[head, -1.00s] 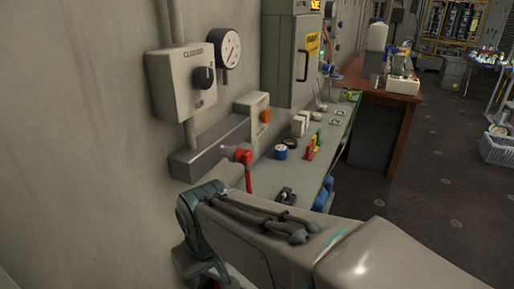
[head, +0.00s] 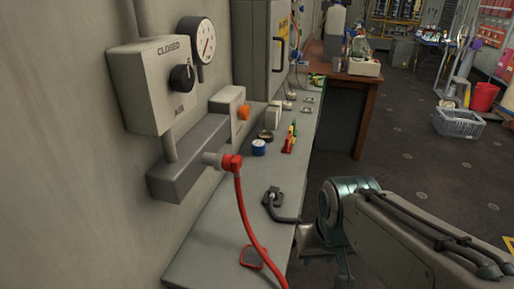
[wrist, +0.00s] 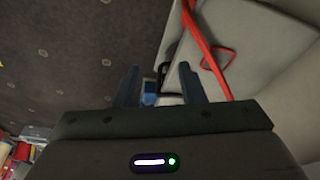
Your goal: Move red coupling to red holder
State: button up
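The red coupling (head: 232,163) sits on a fitting at the end of the grey block on the wall. A red hose hangs down from it, and the hose also crosses the top of the wrist view (wrist: 203,42). A red-edged dark pad (head: 252,258), perhaps the red holder, lies on the bench near the front. Its red outline also shows in the wrist view (wrist: 218,59). My gripper (wrist: 160,84) is open, its two fingers apart, with nothing held. It hangs right of the bench edge, low and away from the coupling; its fingers are not clear in the head view.
A black coupling (head: 272,195) with a dark hose lies on the bench (head: 215,235). Farther back are a blue-topped cylinder (head: 258,148) and a red, yellow and green piece (head: 290,140). A valve box (head: 150,85) juts from the wall.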

jog(key=o, duration=0.5)
jog(key=shift+a, duration=0.1)
jog(key=w+a+r+m+g+y+p, duration=0.25)
jog(key=a+m+y, duration=0.25)
jog(key=m, duration=0.6)
jog(key=w+a+r+m+g+y+p, duration=0.1)
jog(key=a+m+g+y+p, duration=0.3)
jog(key=m, duration=0.6)
jog(key=w+r+m+t+y, duration=0.1)
jog(key=w+m+t+y, duration=0.1)
jog(key=m, duration=0.4)
jog(key=w+d+r+m+t+y, duration=0.1)
jog(key=w+r+m+t+y, duration=0.1)
jog(key=w+m, duration=0.4)
jog(key=w+d+r+m+t+y+p, duration=0.1)
jog(key=w+r+m+t+y, duration=0.1)
jog(key=w+m+t+y, duration=0.2)
jog(key=shift+w+r+m+t, duration=0.2)
jog(key=shift+m+t, duration=0.3)
jog(key=shift+m, duration=0.2)
jog(key=shift+w+r+m+t, duration=0.1)
jog(key=shift+w+m+t, duration=0.1)
jog(key=shift+m+t, duration=0.4)
